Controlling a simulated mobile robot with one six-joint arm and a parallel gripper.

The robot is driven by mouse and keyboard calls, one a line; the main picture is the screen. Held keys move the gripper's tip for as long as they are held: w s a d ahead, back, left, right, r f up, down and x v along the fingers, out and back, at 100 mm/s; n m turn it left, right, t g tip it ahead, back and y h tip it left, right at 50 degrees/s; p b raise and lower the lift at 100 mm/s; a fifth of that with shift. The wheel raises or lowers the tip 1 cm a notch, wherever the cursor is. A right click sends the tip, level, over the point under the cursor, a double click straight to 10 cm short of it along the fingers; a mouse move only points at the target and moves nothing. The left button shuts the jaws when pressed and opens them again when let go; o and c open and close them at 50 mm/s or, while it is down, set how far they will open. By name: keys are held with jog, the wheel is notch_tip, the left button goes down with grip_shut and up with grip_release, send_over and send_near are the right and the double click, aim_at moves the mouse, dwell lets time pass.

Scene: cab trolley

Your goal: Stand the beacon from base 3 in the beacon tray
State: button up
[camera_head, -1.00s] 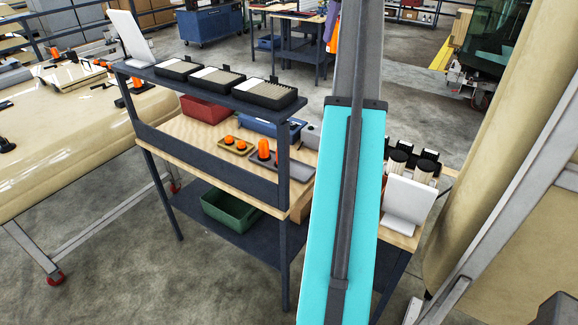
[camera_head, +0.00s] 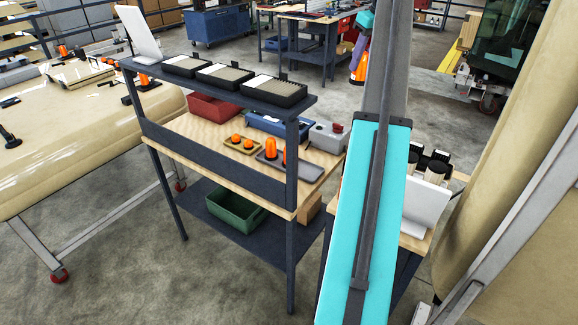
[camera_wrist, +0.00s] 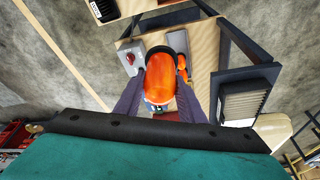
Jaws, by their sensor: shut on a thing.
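My gripper (camera_head: 361,45) is shut on an orange beacon (camera_head: 357,69), held up in the air beyond the bench in the head view. In the wrist view the beacon (camera_wrist: 160,76) sits between the two dark fingers, with a dark rim at its far end. A grey tray (camera_head: 306,172) on the bench top holds orange beacons (camera_head: 264,149) standing at its left end; my arm link is just right of it. In the wrist view part of the grey tray (camera_wrist: 178,40) shows beyond the held beacon, which hides some of the bench.
The bench has a raised shelf (camera_head: 213,84) with several black boxes. A white panel (camera_head: 427,207) stands right.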

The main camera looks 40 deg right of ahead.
jog(key=w+a+f+n+b, duration=0.1)
jog(key=w+f, duration=0.3)
jog(key=f, duration=0.6)
jog(key=w+a+f+n+b, duration=0.1)
jog(key=w+f, duration=0.4)
jog(key=f, duration=0.6)
jog(key=w+a+f+n+y+b, duration=0.1)
jog(key=w+a+f, duration=0.3)
jog(key=f, duration=0.6)
jog(key=shift+w+a+f+n+b, duration=0.3)
jog(key=shift+w+a+n, duration=0.15)
jog(key=shift+n, duration=0.35)
notch_tip(320, 180, down, 6)
jog(key=p, duration=0.2)
jog(key=shift+f, duration=0.1)
jog(key=shift+f+p, duration=0.6)
jog(key=shift+f, duration=1.2)
jog(key=shift+f, duration=0.1)
